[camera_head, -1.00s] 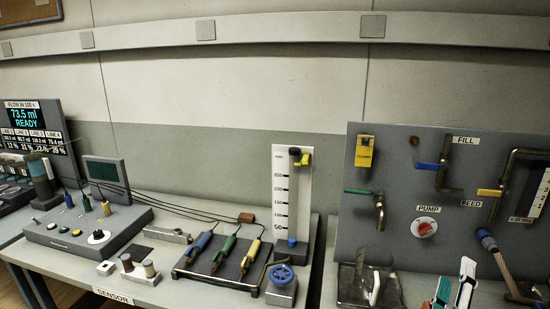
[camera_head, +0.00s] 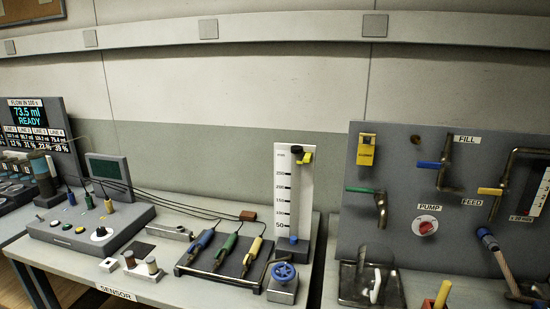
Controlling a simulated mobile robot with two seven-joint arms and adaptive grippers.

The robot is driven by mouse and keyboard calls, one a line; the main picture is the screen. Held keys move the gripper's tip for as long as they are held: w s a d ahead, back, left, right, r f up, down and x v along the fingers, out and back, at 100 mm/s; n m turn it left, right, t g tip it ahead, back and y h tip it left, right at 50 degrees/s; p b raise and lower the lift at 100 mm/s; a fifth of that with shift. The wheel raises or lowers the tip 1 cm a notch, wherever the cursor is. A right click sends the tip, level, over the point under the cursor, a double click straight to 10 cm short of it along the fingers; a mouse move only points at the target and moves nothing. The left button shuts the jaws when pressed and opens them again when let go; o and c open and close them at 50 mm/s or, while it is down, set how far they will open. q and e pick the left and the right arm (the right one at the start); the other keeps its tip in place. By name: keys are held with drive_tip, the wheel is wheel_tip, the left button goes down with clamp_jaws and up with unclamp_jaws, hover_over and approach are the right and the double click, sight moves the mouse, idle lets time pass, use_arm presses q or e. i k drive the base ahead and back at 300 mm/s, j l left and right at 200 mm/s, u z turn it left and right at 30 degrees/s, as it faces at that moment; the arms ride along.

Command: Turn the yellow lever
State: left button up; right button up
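A yellow lever (camera_head: 490,191) lies level across the brass pipe by the FEED label on the grey panel. Another small yellow lever (camera_head: 306,158) sits at the top of the white graduated scale, with a black knob beside it. A blue lever (camera_head: 428,165) is on the pipe by the FILL label, and a green lever (camera_head: 359,190) is on the tap at the panel's left. Neither of my grippers shows in this view.
A red pump knob (camera_head: 426,226) is on the panel (camera_head: 400,140). A yellow upright stick (camera_head: 442,294) and a clear container with metal parts (camera_head: 369,282) stand in front. A blue handwheel (camera_head: 284,272) and a rack of probes (camera_head: 219,254) sit on the left bench.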

sight(486, 191)
drive_tip(key=z, duration=1.35)
